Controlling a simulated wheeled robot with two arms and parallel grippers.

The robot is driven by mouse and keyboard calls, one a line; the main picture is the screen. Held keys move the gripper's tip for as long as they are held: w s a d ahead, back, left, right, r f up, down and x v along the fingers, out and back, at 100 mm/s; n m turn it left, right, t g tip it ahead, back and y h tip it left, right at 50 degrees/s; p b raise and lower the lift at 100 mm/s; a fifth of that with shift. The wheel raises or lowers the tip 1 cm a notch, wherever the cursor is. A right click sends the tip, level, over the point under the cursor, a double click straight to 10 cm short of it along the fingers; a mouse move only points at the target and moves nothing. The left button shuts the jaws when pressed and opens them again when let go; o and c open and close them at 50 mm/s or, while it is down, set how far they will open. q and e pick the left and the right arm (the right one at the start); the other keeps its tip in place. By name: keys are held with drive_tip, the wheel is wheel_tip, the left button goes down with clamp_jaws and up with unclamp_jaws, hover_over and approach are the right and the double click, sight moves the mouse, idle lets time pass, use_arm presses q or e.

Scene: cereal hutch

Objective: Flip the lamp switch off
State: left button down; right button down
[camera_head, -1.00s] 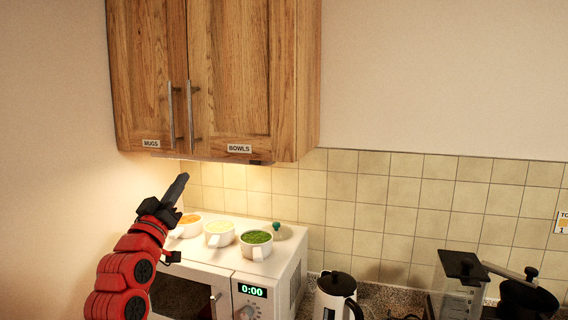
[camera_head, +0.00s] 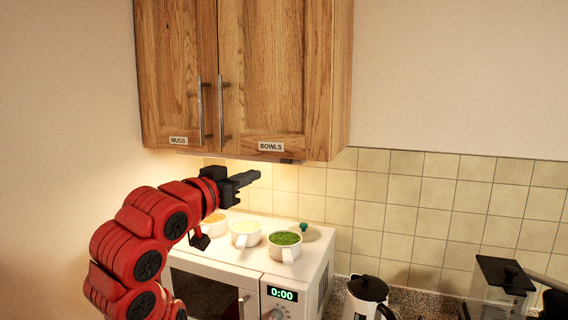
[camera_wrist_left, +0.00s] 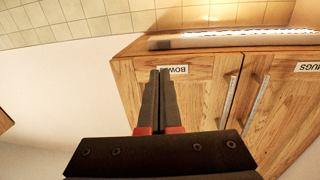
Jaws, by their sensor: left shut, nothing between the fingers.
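The lamp is a thin lit strip (camera_wrist_left: 250,36) under the wooden cabinet, seen upside down in the left wrist view. Its warm glow falls on the tiles below. A dark block (camera_wrist_left: 172,44), likely the switch housing, sits at the strip's end beneath the BOWLS door; it also shows in the head view (camera_head: 291,161). The switch's position is too small to tell. My left gripper (camera_head: 257,175) is shut and empty, just below the cabinet's bottom edge and left of the dark block. Its closed fingers (camera_wrist_left: 160,75) overlap the BOWLS label in the wrist view.
The cabinet (camera_head: 270,70) has two handled doors labelled MUGS and BOWLS. Below, the microwave (camera_head: 255,265) carries several white cups, with a green-filled cup (camera_head: 285,242) at the right. A kettle (camera_head: 368,295) and a grinder (camera_head: 500,285) stand farther right. The tiled wall is clear.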

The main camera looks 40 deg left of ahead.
sight(288, 160)
use_arm(q)
drive_tip(key=w+p, duration=0.2)
drive_tip(key=w, duration=0.2)
drive_tip(key=w+a+p, duration=0.1)
drive_tip(key=w+p, duration=0.1)
drive_tip(key=w, duration=0.3)
drive_tip(key=w+p, duration=0.3)
drive_tip(key=w, duration=0.2)
drive_tip(key=shift+a, duration=0.35)
